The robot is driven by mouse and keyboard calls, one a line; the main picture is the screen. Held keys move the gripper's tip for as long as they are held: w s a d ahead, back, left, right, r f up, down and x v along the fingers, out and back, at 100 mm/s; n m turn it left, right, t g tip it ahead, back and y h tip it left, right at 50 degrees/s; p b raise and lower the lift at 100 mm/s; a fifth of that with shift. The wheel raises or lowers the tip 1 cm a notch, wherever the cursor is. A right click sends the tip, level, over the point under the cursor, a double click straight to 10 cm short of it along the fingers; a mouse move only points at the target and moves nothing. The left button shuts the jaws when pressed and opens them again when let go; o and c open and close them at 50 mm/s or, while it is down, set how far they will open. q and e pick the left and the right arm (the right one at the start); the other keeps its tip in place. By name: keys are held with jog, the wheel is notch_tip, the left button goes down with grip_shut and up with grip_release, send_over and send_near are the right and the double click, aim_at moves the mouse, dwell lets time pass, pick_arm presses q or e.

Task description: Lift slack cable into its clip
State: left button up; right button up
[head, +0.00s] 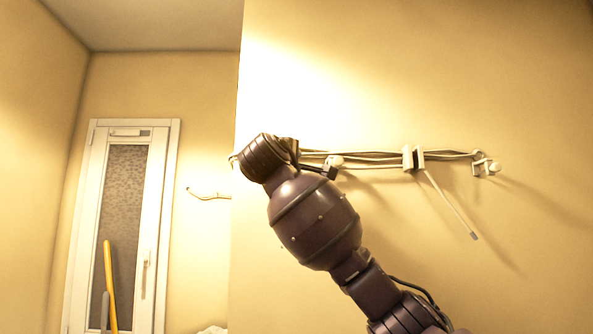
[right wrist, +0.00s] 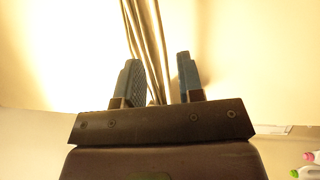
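A bundle of pale cables (head: 375,156) runs roughly level along the wall. White clips sit on it near its middle (head: 408,158) and at its right end (head: 485,167); a rounded white fitting (head: 335,161) is on its left part. One loose cable end (head: 450,204) hangs down to the right from the middle clip. My right arm reaches up to the bundle's left part, and its gripper is mostly hidden there in the head view. In the right wrist view my right gripper (right wrist: 158,58) is open, with several cable strands (right wrist: 148,40) showing between its blue-grey fingers; contact cannot be told. My left gripper is out of view.
The wall's outer corner (head: 237,110) stands just left of my right arm. Beyond it are a white-framed door or window (head: 165,220), a yellow pole (head: 110,285) and another short cable (head: 208,196). Wall below the bundle is clear at right.

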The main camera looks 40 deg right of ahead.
pick_arm(q)
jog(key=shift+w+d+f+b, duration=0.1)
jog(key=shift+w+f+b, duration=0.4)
jog(key=shift+b, duration=0.25)
pick_arm(e)
jog(key=v, duration=0.6)
jog(key=shift+s+a, duration=0.2)
jog(key=shift+a, duration=0.05)
